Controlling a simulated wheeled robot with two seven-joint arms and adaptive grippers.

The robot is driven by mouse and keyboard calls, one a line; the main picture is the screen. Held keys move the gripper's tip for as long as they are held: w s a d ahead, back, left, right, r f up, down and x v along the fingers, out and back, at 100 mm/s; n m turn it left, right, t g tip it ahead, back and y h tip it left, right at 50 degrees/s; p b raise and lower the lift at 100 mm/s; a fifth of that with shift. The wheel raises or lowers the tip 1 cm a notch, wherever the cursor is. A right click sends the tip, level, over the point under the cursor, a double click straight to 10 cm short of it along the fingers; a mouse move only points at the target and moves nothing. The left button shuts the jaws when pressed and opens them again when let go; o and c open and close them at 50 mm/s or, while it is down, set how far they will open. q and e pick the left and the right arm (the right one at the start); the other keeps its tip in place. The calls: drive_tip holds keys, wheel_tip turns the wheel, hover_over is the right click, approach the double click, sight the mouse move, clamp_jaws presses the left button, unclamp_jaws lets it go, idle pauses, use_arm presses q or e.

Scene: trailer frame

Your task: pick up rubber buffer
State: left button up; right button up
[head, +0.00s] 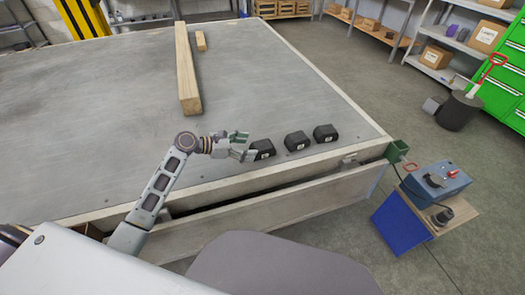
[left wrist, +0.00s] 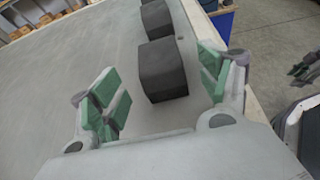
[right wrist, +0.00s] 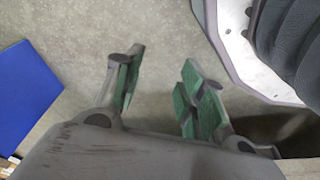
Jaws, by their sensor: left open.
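Three black rubber buffers lie in a row on the grey trailer bed near its front right edge: the left one (head: 262,149), the middle one (head: 297,141) and the right one (head: 326,133). My left gripper (head: 245,146) is open beside the left buffer. In the left wrist view the nearest buffer (left wrist: 162,70) sits just beyond and between the open green-padded fingers (left wrist: 160,95), closer to the right finger. A second buffer (left wrist: 156,18) shows behind it. My right gripper (right wrist: 158,90) is open and empty above the floor in the right wrist view; it is not visible in the head view.
A long wooden beam (head: 186,70) and a short wood block (head: 200,41) lie on the bed (head: 100,120). The bed's raised front edge (head: 230,184) runs below the buffers. A blue box (head: 437,182) on a stand is at the right. Shelves stand beyond.

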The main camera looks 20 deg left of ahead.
sight(255, 147)
use_arm(q)
drive_tip(key=shift+x, duration=0.9)
use_arm(e)
drive_tip(key=shift+s+a+r, duration=0.1)
drive_tip(key=shift+a+r, duration=0.1)
drive_tip(key=shift+r, duration=0.25)
use_arm(q)
drive_tip(key=shift+d, duration=0.1)
drive_tip(key=shift+w+d+f+b, duration=0.15)
drive_tip(key=shift+w+d+b, duration=0.1)
drive_tip(key=shift+b, duration=0.05)
drive_tip(key=shift+w+d+f, duration=0.25)
drive_tip(key=shift+w+d, duration=0.1)
drive_tip(key=shift+d, duration=0.1)
drive_tip(key=shift+b+x, duration=0.6)
drive_tip(key=shift+x, duration=0.95)
use_arm(e)
drive_tip(key=shift+w+a+r, duration=0.2)
drive_tip(key=shift+a+r, duration=0.05)
drive_tip(key=shift+r, duration=0.55)
drive_tip(key=shift+w+a+r, duration=0.2)
drive_tip(key=shift+w+r, duration=0.05)
drive_tip(key=shift+r, duration=0.5)
drive_tip(key=shift+w+a+r, duration=0.2)
drive_tip(key=shift+a+r, duration=0.05)
drive_tip(key=shift+r, duration=0.55)
use_arm(q)
drive_tip(key=c, duration=1.4)
